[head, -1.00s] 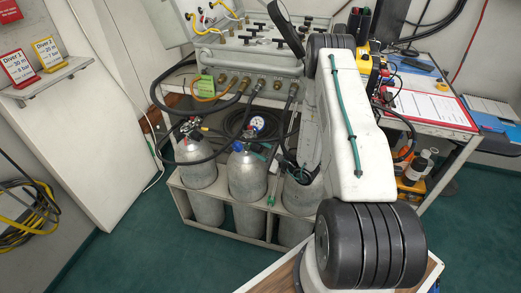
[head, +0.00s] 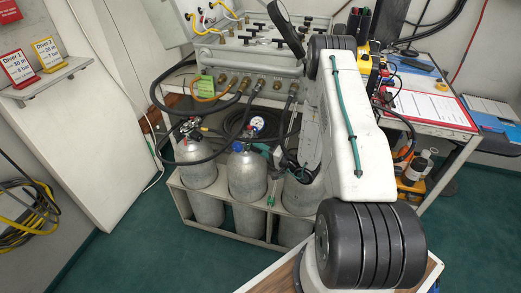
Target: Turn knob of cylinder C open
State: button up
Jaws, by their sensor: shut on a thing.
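Three grey cylinders stand in a row in a low rack. The right one (head: 297,192), which I take for cylinder C though I can read no letter, is partly behind my arm. My gripper (head: 281,161) is at its valve, small and partly hidden by my arm. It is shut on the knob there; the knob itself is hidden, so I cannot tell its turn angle. The middle cylinder (head: 247,178) carries a round white gauge (head: 257,123) and a blue knob (head: 238,147). The left cylinder (head: 197,170) has a dark valve with hoses.
The air panel (head: 245,55) stands behind the cylinders, with black hoses running down from it. The pale rack (head: 222,232) encloses the cylinders' lower parts. A table (head: 430,105) with papers is on the right. The green floor (head: 130,250) at front left is clear.

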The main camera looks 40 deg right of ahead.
jog(key=shift+n, duration=2.1)
jog(key=o, duration=1)
jog(key=shift+d, duration=0.1)
jog(key=shift+r, duration=0.1)
jog(key=shift+r, duration=0.35)
notch_tip(320, 180, up, 3)
jog(key=shift+w+f, duration=0.1)
jog(key=s+a, duration=0.2)
jog(key=s, duration=0.5)
jog(key=s+a+r, duration=0.1)
jog(key=s+a, duration=0.1)
jog(key=s, duration=0.6)
jog(key=shift+s+a+r, duration=0.15)
jog(key=shift+s+a, duration=0.1)
